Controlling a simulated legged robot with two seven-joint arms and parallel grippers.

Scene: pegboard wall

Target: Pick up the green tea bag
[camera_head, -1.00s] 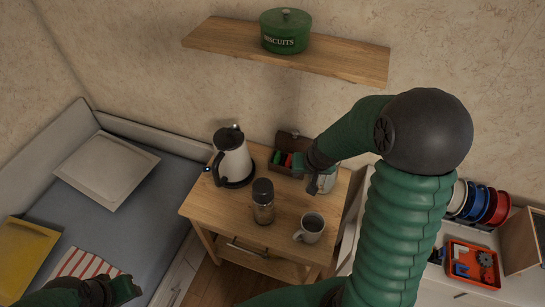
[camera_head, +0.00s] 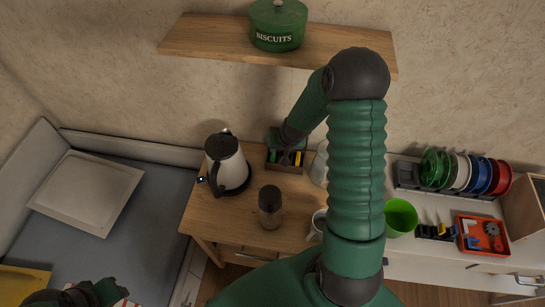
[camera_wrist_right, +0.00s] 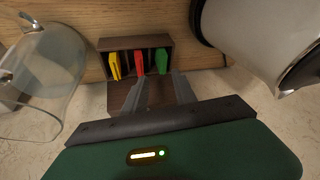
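The green tea bag (camera_wrist_right: 162,61) stands upright in a dark tea box (camera_wrist_right: 109,44), in the right compartment in the wrist view. A red tea bag (camera_wrist_right: 138,62) and a yellow tea bag (camera_wrist_right: 115,66) stand in the other compartments. My right gripper (camera_wrist_right: 158,76) is open and empty. Its fingertips are close to the red and green bags, with the right finger's tip near the green one; I cannot tell whether they touch. In the head view my right gripper (camera_head: 285,142) is over the back of the tea box (camera_head: 284,168). My left gripper (camera_head: 106,291) is low at the left, its fingers unclear.
A kettle (camera_head: 228,162) stands left of the box and a glass jug (camera_head: 319,165) right of it. A jar (camera_head: 270,207) and a mug (camera_head: 318,222), partly hidden by my arm, are in front. A shelf (camera_head: 205,37) with a biscuit tin (camera_head: 277,25) hangs above.

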